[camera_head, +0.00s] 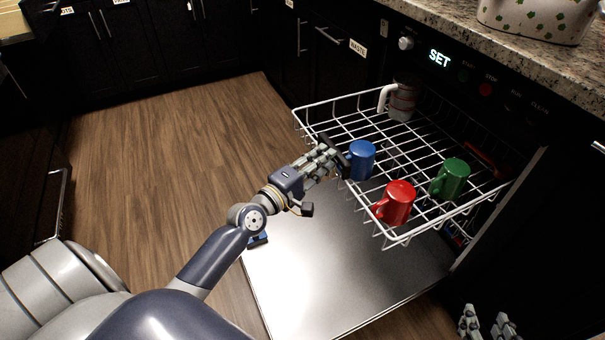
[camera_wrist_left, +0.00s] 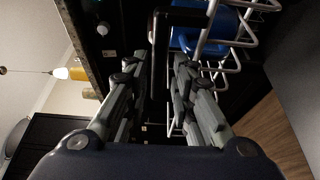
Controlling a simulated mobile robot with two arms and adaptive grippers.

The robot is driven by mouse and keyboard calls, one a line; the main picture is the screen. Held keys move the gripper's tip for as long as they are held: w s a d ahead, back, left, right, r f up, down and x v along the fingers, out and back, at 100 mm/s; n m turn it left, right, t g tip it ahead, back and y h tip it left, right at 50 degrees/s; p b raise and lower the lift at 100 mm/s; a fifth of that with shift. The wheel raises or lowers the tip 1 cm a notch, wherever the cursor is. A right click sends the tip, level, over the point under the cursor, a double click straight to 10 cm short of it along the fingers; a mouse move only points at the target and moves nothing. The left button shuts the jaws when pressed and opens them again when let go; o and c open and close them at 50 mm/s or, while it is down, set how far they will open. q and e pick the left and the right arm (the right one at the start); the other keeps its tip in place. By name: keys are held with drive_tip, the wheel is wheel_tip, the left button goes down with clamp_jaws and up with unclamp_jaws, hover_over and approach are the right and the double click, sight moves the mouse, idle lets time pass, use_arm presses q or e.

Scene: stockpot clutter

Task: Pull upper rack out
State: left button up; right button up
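The upper rack (camera_head: 340,98) is a white wire basket that stands out from the dishwasher, above its lowered door. It holds a blue mug (camera_head: 362,160), a red mug (camera_head: 397,203), a green mug (camera_head: 450,179) and a grey cup. My left gripper (camera_head: 334,160) is at the rack's front edge, beside the blue mug. In the left wrist view its fingers (camera_wrist_left: 159,62) are apart, with a dark bar between them; contact cannot be told. White rack wires (camera_wrist_left: 208,35) show just right of them. My right gripper (camera_head: 485,322) is open and empty at the bottom right.
The steel dishwasher door (camera_head: 330,260) lies open below the rack. A granite counter (camera_head: 480,30) with a patterned container (camera_head: 535,18) is above. Dark cabinets line the back. The wooden floor (camera_head: 165,150) at left is clear.

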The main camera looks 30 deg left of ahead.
use_arm(q)
drive_tip(key=s+a, duration=0.1)
drive_tip(key=s, duration=0.7)
drive_tip(key=shift+s+a, duration=0.3)
